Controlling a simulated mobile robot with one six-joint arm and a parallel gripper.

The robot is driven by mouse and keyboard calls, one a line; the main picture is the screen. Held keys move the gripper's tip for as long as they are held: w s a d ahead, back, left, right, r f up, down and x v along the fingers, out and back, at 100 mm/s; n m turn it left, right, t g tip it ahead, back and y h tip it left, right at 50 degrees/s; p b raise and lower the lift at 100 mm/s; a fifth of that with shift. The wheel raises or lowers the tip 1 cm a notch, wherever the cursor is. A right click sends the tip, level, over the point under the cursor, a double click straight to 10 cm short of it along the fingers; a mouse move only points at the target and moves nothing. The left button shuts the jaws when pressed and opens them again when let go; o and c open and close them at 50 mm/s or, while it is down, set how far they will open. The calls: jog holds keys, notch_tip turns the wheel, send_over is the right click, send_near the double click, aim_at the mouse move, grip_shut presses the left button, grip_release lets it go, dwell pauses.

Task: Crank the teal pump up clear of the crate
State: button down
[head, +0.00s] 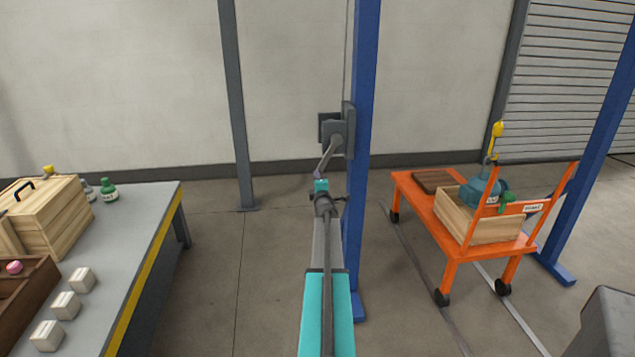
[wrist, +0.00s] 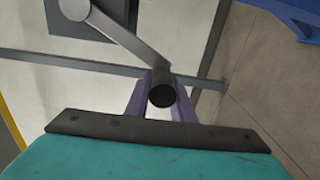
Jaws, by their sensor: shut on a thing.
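The teal pump (head: 482,191) sits in the open wooden crate (head: 480,227) on the orange cart at the right, with its upper part above the crate's rim. A yellow hook (head: 497,131) is above it, at its lifting ring. The winch (head: 335,128) is on the blue post, and its grey crank arm (head: 326,160) points down and to the left. My gripper (head: 321,187) is at the crank's lower end. In the wrist view, my gripper (wrist: 161,97) has its purple fingers shut around the dark crank handle (wrist: 162,92). The pump's underside is hidden by the crate.
The orange cart (head: 447,252) stands on floor rails and carries a brown board (head: 438,181). The blue post (head: 362,110) is right beside my arm. A grey workbench (head: 145,225) with boxes, bottles and white blocks stands at the left. The floor between bench and post is clear.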

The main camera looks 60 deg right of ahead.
jog(key=shift+d+r, duration=0.2)
jog(key=shift+r, duration=0.6)
jog(key=c, duration=1.5)
grip_release()
jog(key=shift+s, duration=0.1)
jog(key=shift+c, duration=0.2)
jog(key=shift+a+f, duration=0.1)
jog(key=shift+a, duration=0.05)
jog(key=shift+a+f, duration=0.1)
jog(key=shift+f, duration=0.1)
jog(key=shift+a, duration=0.1)
jog(key=b+v, duration=0.1)
jog(key=v, duration=1.2)
jog(key=shift+s+a, duration=0.15)
jog(key=shift+s, duration=0.1)
jog(key=shift+f, duration=0.1)
